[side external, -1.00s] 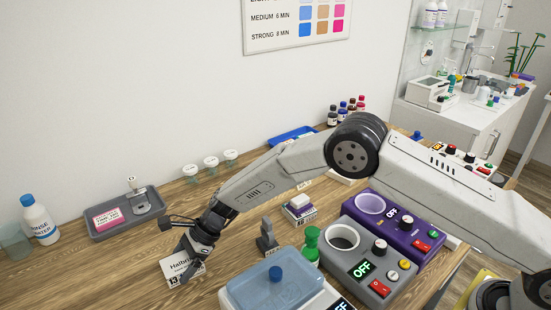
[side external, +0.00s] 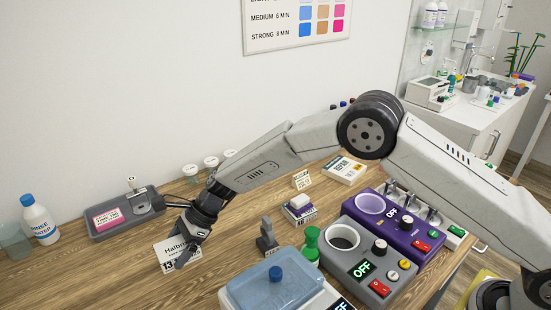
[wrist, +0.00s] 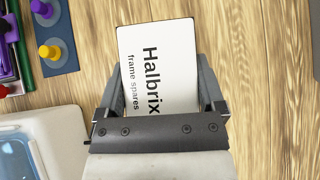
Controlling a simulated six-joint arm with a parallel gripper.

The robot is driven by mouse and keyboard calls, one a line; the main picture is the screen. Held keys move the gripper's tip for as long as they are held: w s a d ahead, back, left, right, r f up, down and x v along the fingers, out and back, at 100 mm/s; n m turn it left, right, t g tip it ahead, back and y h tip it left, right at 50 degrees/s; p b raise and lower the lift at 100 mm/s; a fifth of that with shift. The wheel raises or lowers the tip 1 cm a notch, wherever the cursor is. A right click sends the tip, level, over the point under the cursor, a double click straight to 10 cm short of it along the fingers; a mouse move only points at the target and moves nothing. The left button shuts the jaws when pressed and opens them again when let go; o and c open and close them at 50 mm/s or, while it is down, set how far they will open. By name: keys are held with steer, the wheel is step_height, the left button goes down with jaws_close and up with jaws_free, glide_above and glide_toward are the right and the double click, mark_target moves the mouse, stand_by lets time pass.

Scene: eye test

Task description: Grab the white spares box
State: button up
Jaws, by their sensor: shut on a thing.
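The white spares box (side external: 173,254), printed "Halbrix", is at the front left of the wooden table in the side external view. In the wrist view the box (wrist: 155,65) shows its label "Halbrix frame spares" and sits between the two fingers. My gripper (side external: 188,246) is shut on it, with one finger along each side in the wrist view (wrist: 160,88). The gripper hides part of the box in the side view. The box seems slightly above the table, but the gap is hard to see.
A grey tray (side external: 106,233) and a rinse water bottle (side external: 39,220) stand to the left. A blue-lidded bath (side external: 272,285), green bottle (side external: 311,246), grey heater (side external: 376,274) and purple heater (side external: 409,222) stand to the right. Bare wood lies around the box.

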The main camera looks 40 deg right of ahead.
steer(key=shift+r, duration=2.35)
